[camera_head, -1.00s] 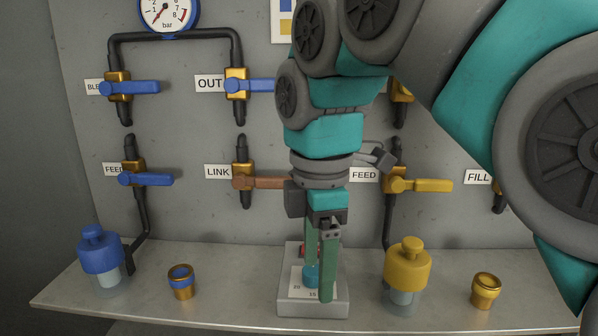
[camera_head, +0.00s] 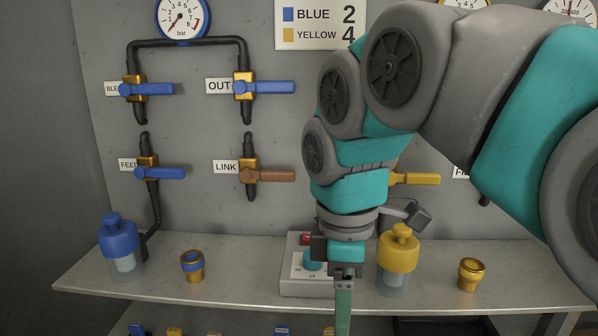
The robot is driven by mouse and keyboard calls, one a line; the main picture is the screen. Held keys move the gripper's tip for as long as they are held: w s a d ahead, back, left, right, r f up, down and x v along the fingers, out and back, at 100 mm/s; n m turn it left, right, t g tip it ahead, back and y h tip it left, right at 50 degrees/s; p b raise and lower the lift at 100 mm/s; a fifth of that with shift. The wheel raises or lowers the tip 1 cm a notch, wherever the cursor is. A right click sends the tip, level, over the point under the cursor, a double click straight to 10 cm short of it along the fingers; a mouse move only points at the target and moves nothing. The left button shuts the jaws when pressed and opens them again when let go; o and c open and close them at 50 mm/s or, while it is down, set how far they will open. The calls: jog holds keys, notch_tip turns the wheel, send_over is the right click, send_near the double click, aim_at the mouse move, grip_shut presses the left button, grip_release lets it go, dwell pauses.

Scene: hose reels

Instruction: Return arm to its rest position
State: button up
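My arm reaches in from the right, and its gripper (camera_head: 343,315) points down in front of the shelf's front edge. One green finger shows clearly; the other is mostly hidden, so its opening cannot be told. No held object shows. The gripper appears apart from the knob.
The shelf (camera_head: 220,285) holds a blue bottle (camera_head: 118,240), a yellow bottle (camera_head: 398,250) and two brass cups (camera_head: 192,266) (camera_head: 471,274). Valves with blue handles (camera_head: 270,87), an orange-brown handle (camera_head: 275,175) and a yellow handle (camera_head: 415,179) line the wall. A sign (camera_head: 320,24) reads BLUE 2, YELLOW 4.

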jog(key=s+d+f+m, duration=0.4)
jog(key=s+f+m, duration=0.3)
jog(key=f+m, duration=0.1)
jog(key=s+d+f+m+g, duration=0.1)
jog(key=s+d+f+m, duration=0.4)
jog(key=f, duration=0.6)
jog(key=s+m, duration=0.2)
jog(key=m, duration=0.1)
jog(key=shift+d+f, duration=0.15)
jog(key=shift+f, duration=0.15)
